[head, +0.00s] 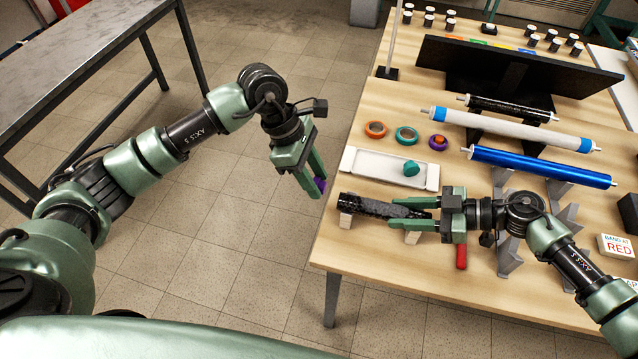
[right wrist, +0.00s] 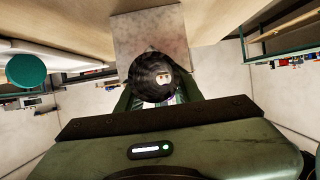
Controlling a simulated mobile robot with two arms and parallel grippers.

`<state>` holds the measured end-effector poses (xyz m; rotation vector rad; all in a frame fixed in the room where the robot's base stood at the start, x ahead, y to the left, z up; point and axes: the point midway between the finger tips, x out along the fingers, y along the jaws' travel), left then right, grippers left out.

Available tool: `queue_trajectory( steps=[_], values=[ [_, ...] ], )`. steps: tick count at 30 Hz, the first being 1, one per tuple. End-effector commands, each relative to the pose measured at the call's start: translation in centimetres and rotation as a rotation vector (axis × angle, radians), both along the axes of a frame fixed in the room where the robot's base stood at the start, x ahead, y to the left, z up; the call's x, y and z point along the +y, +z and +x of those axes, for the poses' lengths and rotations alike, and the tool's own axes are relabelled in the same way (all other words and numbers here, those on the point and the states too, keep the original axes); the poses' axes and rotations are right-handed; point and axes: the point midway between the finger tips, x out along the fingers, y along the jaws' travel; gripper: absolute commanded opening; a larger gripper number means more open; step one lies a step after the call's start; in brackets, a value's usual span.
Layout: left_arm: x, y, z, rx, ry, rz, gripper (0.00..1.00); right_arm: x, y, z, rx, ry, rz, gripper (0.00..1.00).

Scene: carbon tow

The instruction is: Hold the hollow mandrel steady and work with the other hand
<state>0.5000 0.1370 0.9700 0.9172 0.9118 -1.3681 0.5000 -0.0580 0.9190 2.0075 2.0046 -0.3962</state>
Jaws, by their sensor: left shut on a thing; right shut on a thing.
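The hollow mandrel (head: 368,207) is a dark, mottled tube lying level near the table's left front edge. Its left end is over a light support (head: 345,219). My right gripper (head: 398,213) is shut on its right part. In the right wrist view the mandrel's round end (right wrist: 150,82) faces me between the fingers, with a pale opening in it. My left gripper (head: 315,184) is shut on a small purple thing (head: 320,186), mostly hidden by the fingers. It is held just off the table's left edge, left of the mandrel and apart from it.
A white tray (head: 362,165) with a teal roll (head: 411,168) lies behind the mandrel. Blue (head: 540,166), white (head: 510,127) and black (head: 507,107) tubes lie to the right. A red handle (head: 461,256) is near the right gripper.

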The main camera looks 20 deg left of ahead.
Motion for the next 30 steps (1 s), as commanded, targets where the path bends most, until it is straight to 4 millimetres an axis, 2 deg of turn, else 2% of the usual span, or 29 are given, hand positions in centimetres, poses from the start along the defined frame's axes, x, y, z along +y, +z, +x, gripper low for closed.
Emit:
queue_trajectory(
  steps=[1, 12, 23, 24, 25, 30],
  values=[
    [0.2, 0.4, 0.0, -0.002, 0.0, 0.001, 0.0, -0.1, -0.8, -0.4, 0.01, 0.005, -0.011, 0.0],
    [1.4, 3.1, 0.0, -0.002, 0.0, 0.001, 0.0, -0.1, -0.8, -0.4, 0.01, 0.005, -0.011, 0.0],
    [1.5, 3.5, 0.0, 0.0, -0.001, 0.001, 0.0, -0.1, -0.8, -0.4, 0.01, 0.005, -0.011, 0.0],
    [1.5, 3.6, 0.0, 0.0, -0.001, 0.0, 0.0, -0.1, -0.8, -0.4, 0.01, 0.005, -0.011, 0.45],
    [1.5, 3.5, 0.0, 0.0, -0.001, 0.001, 0.0, -0.1, -0.8, -0.4, 0.01, 0.005, -0.011, 0.47],
    [1.5, 3.5, 0.0, 0.0, -0.001, 0.0, 0.0, -0.1, -0.7, -0.3, 0.007, 0.002, -0.009, 0.47]
  ],
)
